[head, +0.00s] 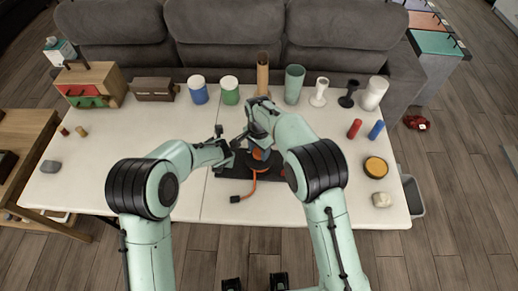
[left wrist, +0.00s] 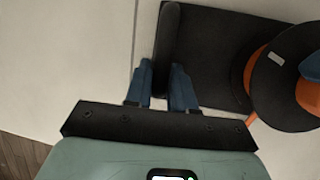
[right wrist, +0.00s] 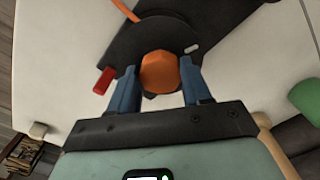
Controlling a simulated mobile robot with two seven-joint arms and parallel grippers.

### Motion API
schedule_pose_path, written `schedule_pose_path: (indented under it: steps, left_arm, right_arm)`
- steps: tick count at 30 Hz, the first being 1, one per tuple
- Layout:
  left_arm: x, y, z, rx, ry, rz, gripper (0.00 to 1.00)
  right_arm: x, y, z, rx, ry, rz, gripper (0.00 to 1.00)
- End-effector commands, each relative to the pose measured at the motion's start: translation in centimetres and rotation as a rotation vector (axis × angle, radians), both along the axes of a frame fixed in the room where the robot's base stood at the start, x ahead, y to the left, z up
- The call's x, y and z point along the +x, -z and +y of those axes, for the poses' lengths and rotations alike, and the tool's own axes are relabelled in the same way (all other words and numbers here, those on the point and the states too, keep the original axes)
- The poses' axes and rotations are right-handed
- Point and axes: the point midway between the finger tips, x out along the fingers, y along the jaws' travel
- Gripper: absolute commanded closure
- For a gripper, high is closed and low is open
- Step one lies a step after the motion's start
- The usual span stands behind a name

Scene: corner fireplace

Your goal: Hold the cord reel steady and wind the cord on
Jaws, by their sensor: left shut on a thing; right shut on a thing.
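The cord reel (head: 264,163) has a dark disc and orange cord, and sits on a black base plate (head: 234,172) mid-table. The orange cord (head: 254,185) trails toward the front to a dark plug (head: 236,199). My left gripper (left wrist: 162,88) is shut on an upright black bar (left wrist: 168,45) at the base plate's edge. My right gripper (right wrist: 160,85) is shut on the orange knob (right wrist: 160,71) over the middle of the reel's disc (right wrist: 158,38). A small red piece (right wrist: 104,80) shows beside the disc. In the head view my right arm hides part of the reel.
Several cups, vases and jars line the back, including a brown tube (head: 263,74). Red (head: 354,129) and blue (head: 376,130) cylinders and an orange-topped tin (head: 376,167) lie right.

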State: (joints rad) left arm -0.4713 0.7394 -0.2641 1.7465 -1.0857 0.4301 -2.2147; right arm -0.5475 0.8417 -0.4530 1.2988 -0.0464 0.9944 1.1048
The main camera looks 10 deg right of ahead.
Motion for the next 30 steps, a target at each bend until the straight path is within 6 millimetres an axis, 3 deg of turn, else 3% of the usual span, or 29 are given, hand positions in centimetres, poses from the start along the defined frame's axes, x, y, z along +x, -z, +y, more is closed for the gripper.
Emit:
schedule_pose_path:
  steps: [12, 13, 15, 25, 30]
  left_arm:
    - [-0.2, 0.2, 0.0, 0.002, 0.002, 0.005, 1.0]
    - [-0.2, 0.2, 0.0, 0.002, 0.002, 0.005, 1.0]
    - [-0.1, 0.2, 0.0, 0.002, 0.002, 0.005, 1.0]
    - [-0.2, 0.2, 0.1, 0.003, 0.0, 0.006, 1.0]
    - [-0.1, 0.2, 0.1, 0.004, 0.0, 0.005, 1.0]
  right_arm:
    - [0.1, -0.2, 0.1, 0.003, 0.006, -0.007, 0.82]
    - [0.1, -0.2, 0.1, 0.002, 0.006, -0.006, 0.45]
    - [0.1, -0.2, 0.1, 0.002, 0.006, -0.006, 0.26]
    - [0.1, -0.3, 0.0, 0.001, 0.006, -0.002, 0.26]
    - [0.1, -2.4, 0.0, 0.002, 0.005, -0.005, 0.26]
